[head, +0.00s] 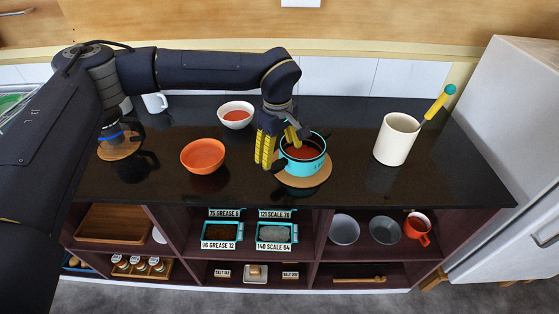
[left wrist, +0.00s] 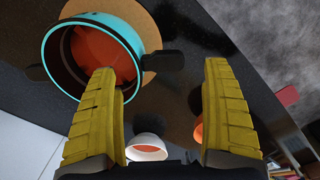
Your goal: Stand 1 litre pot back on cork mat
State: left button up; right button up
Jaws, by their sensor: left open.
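The small pot (head: 316,164) is turquoise outside and dark inside, with orange-red contents. It looks upright on a round cork mat (head: 300,188) on the dark counter. It also shows at upper left in the left wrist view (left wrist: 72,90), with a dark handle (left wrist: 163,60) on each side and the cork mat (left wrist: 145,18) beneath. My left gripper (head: 280,148) is open at the pot's left side. In the left wrist view its yellow fingers (left wrist: 160,68) are apart, with one handle between them in the picture. One fingertip overlaps the pot's rim; contact is unclear. My right gripper is out of view.
An orange bowl (head: 203,155) and a white bowl (head: 236,115) stand left of the pot. A cream crock (head: 396,140) with a yellow-handled utensil stands at right. Another cork mat (head: 118,151) is partly hidden at left. Shelves below hold labelled bins (head: 220,233).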

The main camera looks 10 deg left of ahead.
pick_arm(q)
notch_tip(320, 180, up, 7)
dwell(0.4)
jog(key=shift+a, duration=0.1)
